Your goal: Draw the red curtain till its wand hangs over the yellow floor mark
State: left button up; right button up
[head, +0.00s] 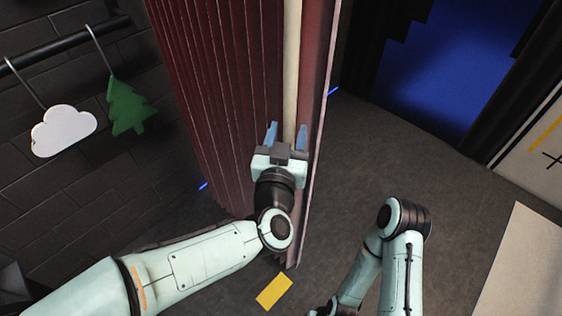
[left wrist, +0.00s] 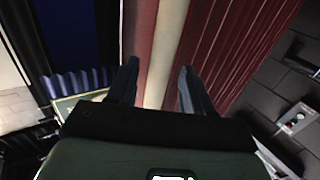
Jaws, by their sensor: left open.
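The red curtain (head: 215,90) hangs in pleats in the upper middle of the head view, and it also shows in the left wrist view (left wrist: 220,50). A cream upright strip, seemingly its wand (head: 291,60), runs down near the curtain's right edge. My left gripper (head: 286,135) is open, with one blue finger on each side of the wand in the picture. The left wrist view shows the wand (left wrist: 165,45) between the two fingers too; whether they touch it I cannot tell. The yellow floor mark (head: 275,291) lies at the bottom, below the curtain's lower end. My right gripper is out of view.
A white cloud (head: 64,131) and a green tree (head: 129,106) hang from a dark rail on the left brick wall. A pale panel (head: 524,270) stands at the lower right. Grey floor (head: 385,135) is open right of the curtain.

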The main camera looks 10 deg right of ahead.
pick_arm(q)
jog(key=v, duration=1)
jog(key=shift+s+b, duration=0.3)
jog(key=shift+b, duration=0.1)
jog(key=shift+w+a, duration=0.1)
